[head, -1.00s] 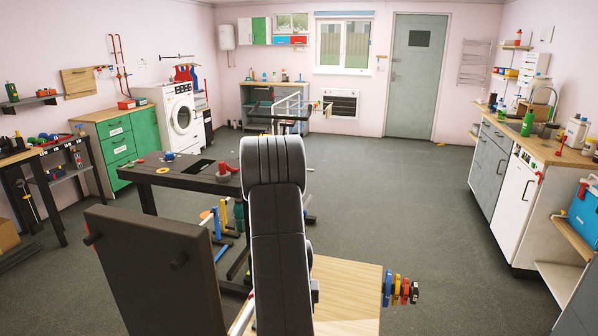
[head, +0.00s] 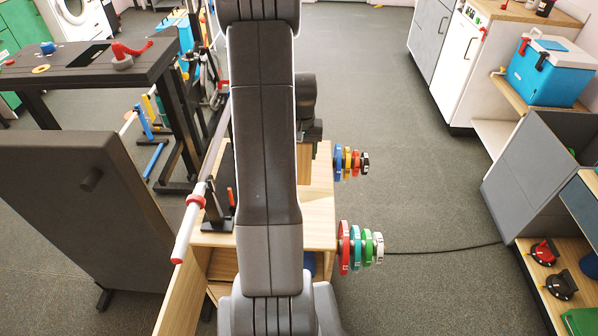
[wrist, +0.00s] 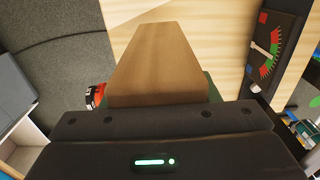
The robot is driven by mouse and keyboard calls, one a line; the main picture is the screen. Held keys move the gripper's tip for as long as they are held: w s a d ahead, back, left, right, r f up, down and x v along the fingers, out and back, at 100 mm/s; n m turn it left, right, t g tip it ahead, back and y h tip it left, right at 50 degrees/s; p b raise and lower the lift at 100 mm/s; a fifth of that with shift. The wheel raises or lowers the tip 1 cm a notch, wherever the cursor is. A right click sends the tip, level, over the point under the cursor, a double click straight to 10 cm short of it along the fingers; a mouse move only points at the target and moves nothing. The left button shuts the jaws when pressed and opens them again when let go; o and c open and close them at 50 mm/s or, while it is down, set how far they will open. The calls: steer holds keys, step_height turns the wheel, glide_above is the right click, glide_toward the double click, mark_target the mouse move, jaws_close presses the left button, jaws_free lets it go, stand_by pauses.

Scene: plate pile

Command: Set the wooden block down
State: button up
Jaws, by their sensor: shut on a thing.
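The wooden block (wrist: 157,62) fills the upper middle of the wrist view, brown with a plain grained face. My gripper (wrist: 158,104) is shut on its near end, and the dark gripper body covers the bottom of the picture. A pale wooden surface (wrist: 222,35) lies behind the block; I cannot tell whether the block touches it. A pale wooden bench (head: 318,212) shows on both sides of my arm.
Small coloured plates (head: 350,162) and larger ones (head: 359,248) hang at the bench's right side. A white bar with a red collar (head: 195,201) stands left of my arm. A dial panel (wrist: 272,48) shows in the wrist view. Open floor (head: 400,185) lies to the right.

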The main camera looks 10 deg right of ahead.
steer(key=shift+f, duration=3.35)
steer(key=shift+f, duration=0.2)
steer(key=o, duration=1.3)
